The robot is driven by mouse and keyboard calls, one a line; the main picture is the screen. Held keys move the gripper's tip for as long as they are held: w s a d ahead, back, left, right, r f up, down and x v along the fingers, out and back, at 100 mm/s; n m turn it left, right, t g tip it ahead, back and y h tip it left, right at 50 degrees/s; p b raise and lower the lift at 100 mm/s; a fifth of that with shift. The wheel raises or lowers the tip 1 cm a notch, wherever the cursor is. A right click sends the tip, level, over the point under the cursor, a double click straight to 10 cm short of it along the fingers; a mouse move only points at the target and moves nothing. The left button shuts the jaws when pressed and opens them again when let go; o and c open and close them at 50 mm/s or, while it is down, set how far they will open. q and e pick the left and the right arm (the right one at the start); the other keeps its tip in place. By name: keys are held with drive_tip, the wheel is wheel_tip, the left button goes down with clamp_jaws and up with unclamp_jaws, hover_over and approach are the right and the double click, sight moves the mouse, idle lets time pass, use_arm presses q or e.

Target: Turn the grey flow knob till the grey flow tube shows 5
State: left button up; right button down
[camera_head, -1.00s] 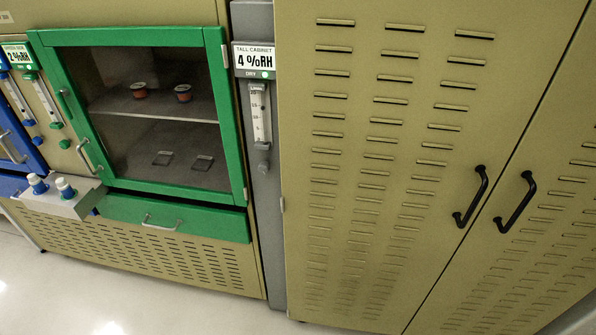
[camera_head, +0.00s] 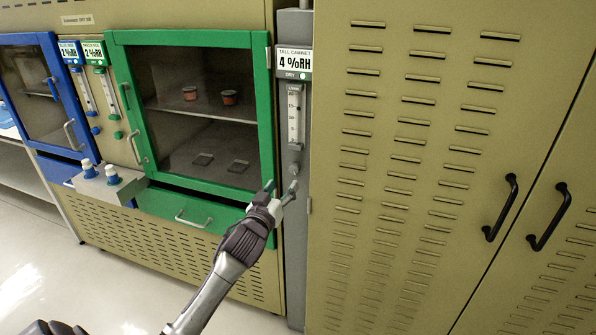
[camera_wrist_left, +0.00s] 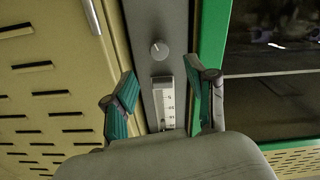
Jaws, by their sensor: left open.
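The grey flow tube (camera_head: 295,113) is a clear scaled gauge on the grey column under the "4 %RH" sign. Its float reading is too small to tell. The grey flow knob (camera_head: 294,168) sits just below the tube; in the left wrist view, where the scene appears inverted, the round knob (camera_wrist_left: 159,50) is above the tube (camera_wrist_left: 165,104). My left gripper (camera_head: 281,186) is open and empty, its fingertips close below the knob in the head view. In the left wrist view the fingers (camera_wrist_left: 159,78) stand apart with the knob beyond their tips. My right gripper is not in view.
A green-framed glass cabinet (camera_head: 271,120) is left of the column, with a green drawer (camera_head: 160,203) beneath. A tall beige cabinet (camera_head: 400,200) with black handles (camera_head: 503,208) is on the right. Green and blue flow knobs and a grey box (camera_head: 92,185) are farther left.

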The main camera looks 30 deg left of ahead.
sight(293, 170)
use_arm(q)
drive_tip(key=x, duration=0.9)
drive_tip(key=shift+w, duration=0.2)
drive_tip(key=shift+c, duration=0.4)
clamp_jaws()
